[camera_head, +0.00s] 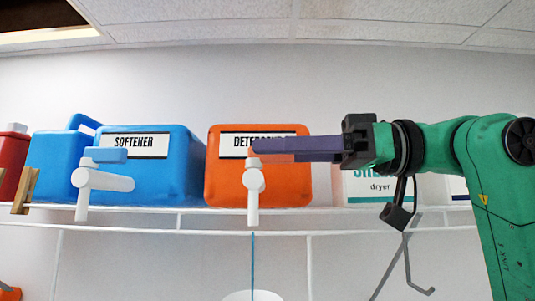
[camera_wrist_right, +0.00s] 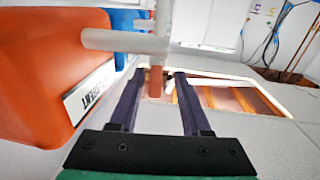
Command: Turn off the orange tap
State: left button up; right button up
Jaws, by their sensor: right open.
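The orange detergent container (camera_head: 226,180) stands on the shelf in the middle of the head view and fills the left of the right wrist view (camera_wrist_right: 45,70). Its white tap (camera_head: 254,183) points down, and a thin blue stream (camera_head: 253,255) shows below the spout. My right gripper (camera_head: 262,147) reaches in from the right at the height of the tap's top. In the right wrist view its purple fingers are apart, with the tap's orange handle (camera_wrist_right: 156,82) between their tips. Contact with the fingers cannot be told. My left gripper is not in view.
A blue softener container (camera_head: 175,170) with a white tap (camera_head: 100,181) and blue handle stands to the left. A white dryer box (camera_head: 365,188) is partly behind my right arm. A white wire shelf (camera_head: 180,210) carries them. A white vessel (camera_head: 252,296) is below the stream.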

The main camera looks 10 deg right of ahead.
jog(key=shift+w, duration=0.3)
jog(key=c, duration=0.4)
grip_shut()
jog(key=n+g, duration=0.2)
jog(key=g, duration=0.1)
jog(key=shift+w+d+y, duration=0.15)
jog(key=shift+w+y, duration=0.05)
jog(key=shift+y, duration=0.2)
jog(key=shift+n+g, duration=0.5)
jog(key=shift+g, duration=0.3)
